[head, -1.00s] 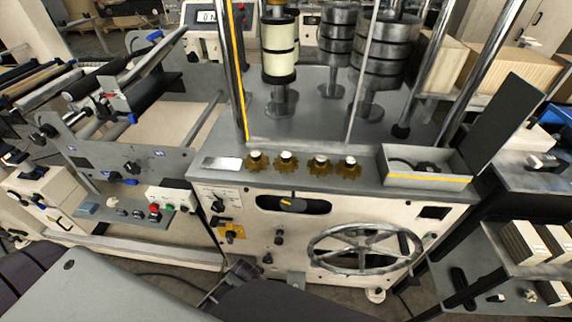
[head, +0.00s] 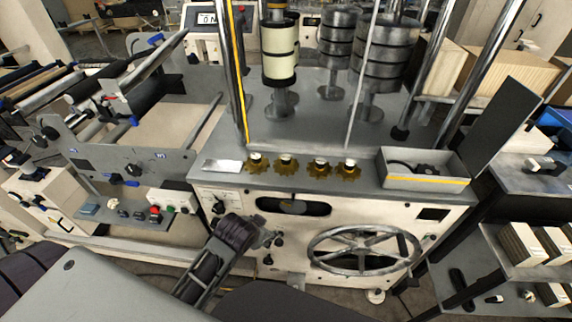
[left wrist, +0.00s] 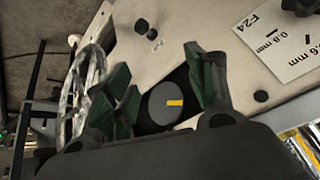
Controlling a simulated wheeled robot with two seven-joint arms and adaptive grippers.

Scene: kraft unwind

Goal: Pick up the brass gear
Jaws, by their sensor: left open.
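Several brass gears sit in a row on the front ledge of the machine top in the head view, each with a pale hub: one at far left (head: 257,165), a second (head: 286,165), a third (head: 319,169), and one at far right (head: 349,170). They look alike. My left gripper (head: 268,237) is below them, in front of the machine's front panel. In the left wrist view its green-padded fingers (left wrist: 168,85) are spread, empty, with a grey knob (left wrist: 168,103) with a yellow mark behind. I cannot make out a gear there. My right gripper is not in view.
A handwheel (head: 365,250) stands out from the front panel. A grey tray (head: 427,181) is right of the gears and a pale plate (head: 222,165) left of them. Behind stand upright posts and a cream roll (head: 280,50). Ledge space between gears is narrow.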

